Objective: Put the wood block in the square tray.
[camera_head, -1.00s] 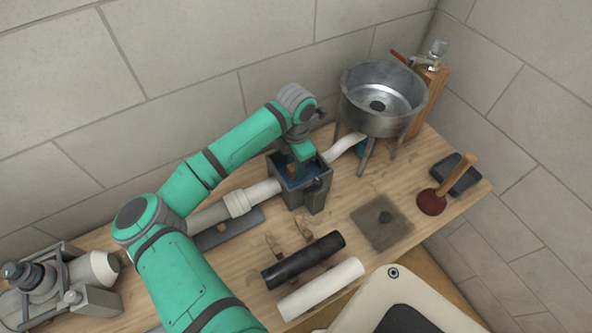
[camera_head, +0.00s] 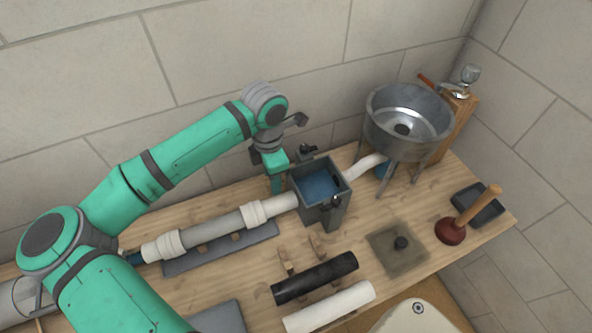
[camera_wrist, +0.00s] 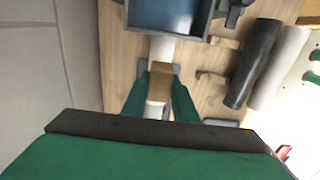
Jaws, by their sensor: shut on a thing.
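My gripper (camera_wrist: 160,86) is shut on the wood block (camera_wrist: 160,76), a small brown piece between its green fingers in the wrist view. In the head view my gripper (camera_head: 277,184) hangs just left of the grey box with blue water (camera_head: 319,188), over the white pipe; the block cannot be made out there. A small dark tray (camera_head: 468,208) lies at the right end of the bench, beside the plunger. I cannot tell for sure whether it is the square tray.
A metal basin (camera_head: 408,112) on legs stands behind, right of the box. The plunger (camera_head: 452,231) stands at the right.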

